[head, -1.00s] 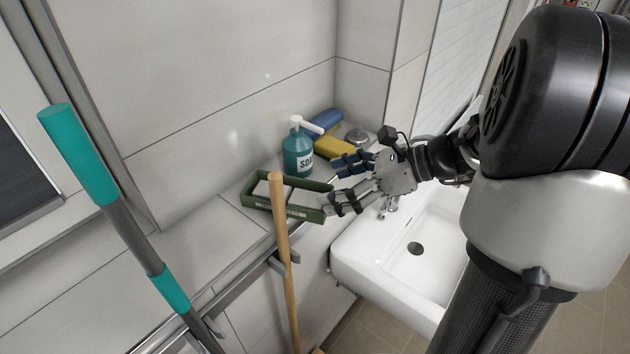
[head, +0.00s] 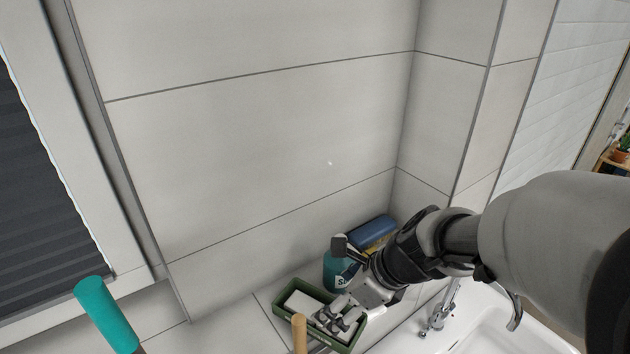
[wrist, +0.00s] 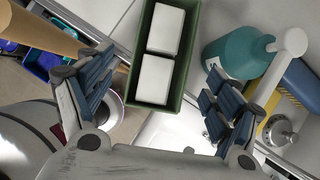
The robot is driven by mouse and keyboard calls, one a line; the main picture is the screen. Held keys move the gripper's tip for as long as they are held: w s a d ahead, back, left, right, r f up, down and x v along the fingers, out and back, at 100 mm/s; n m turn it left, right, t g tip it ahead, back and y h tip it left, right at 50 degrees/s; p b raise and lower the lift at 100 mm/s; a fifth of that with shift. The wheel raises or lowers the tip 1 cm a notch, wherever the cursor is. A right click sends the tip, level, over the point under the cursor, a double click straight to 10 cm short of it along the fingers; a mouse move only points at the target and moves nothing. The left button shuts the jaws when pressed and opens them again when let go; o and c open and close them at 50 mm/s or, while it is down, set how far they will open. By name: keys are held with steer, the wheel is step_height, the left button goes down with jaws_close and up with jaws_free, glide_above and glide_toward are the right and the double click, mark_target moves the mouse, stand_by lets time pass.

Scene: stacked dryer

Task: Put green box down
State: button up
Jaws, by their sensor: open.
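The green box (head: 284,306) is an open tray that appears to rest on the tiled ledge by the wall. It shows between my fingers in the wrist view (wrist: 190,48), with two white blocks (wrist: 166,30) inside. My gripper (head: 338,316) is over the right end of the box in the head view. In the wrist view my gripper (wrist: 160,68) is open, with one finger on each side of the box and gaps between fingers and walls. My arm and hand hide part of the box in the head view.
A teal soap bottle (wrist: 236,54) stands close to my right-hand finger. A blue item (head: 372,232) lies behind it. A white sink (head: 485,325) with a tap (head: 437,310) is at the right. A wooden handle (head: 300,335) and a teal-ended pole (head: 106,315) rise in front.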

steer(key=b+x, duration=0.1)
steer(key=x, duration=0.2)
steer(key=b+x, duration=0.1)
steer(key=x, duration=0.2)
steer(key=b+x, duration=0.1)
steer(key=x, duration=0.3)
steer(key=shift+w+d, duration=0.1)
steer(key=shift+w, duration=0.2)
steer(key=shift+r, duration=0.1)
steer(key=shift+c, duration=0.3)
steer(key=c, duration=0.8)
